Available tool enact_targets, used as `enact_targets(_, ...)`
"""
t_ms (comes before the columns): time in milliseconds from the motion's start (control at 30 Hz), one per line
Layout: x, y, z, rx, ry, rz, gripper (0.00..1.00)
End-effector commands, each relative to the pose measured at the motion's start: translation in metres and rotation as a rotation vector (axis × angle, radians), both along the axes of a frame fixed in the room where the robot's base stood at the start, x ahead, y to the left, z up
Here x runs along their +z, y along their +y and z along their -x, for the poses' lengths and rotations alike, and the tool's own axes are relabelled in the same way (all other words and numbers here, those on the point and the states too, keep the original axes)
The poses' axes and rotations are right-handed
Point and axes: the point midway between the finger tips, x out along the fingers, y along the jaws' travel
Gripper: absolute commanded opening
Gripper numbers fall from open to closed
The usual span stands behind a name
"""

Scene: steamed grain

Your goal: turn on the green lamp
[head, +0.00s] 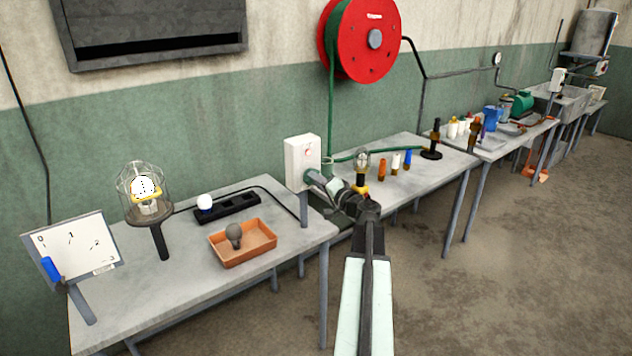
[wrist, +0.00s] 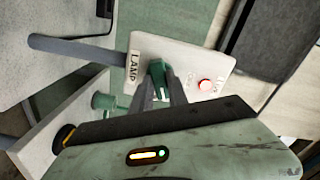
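A white switch box (head: 303,160) stands on a post at the right end of the near table. My gripper (head: 311,178) is at the box's lower front. In the wrist view, its dark fingers (wrist: 164,88) lie on both sides of the green knob and seem to grip it. A caged lamp (head: 146,192) with a bright white, dotted bulb stands on the near table. I see no green light in it.
The near table also holds an orange tray (head: 243,243) with a grey bulb, a black strip (head: 228,207) with a white bulb, and a dial board (head: 75,247). A second table (head: 420,165) with small bottles stands behind my arm. The floor at right is clear.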

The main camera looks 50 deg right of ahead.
Motion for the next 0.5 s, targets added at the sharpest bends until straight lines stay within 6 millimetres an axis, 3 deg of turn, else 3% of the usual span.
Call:
enact_targets(167,-0.0001,0.0001,0.0001,0.000,-0.003,-0.018,0.00)
enact_targets(500,0.0001,0.0004,0.0000,0.001,-0.073,-0.412,0.00)
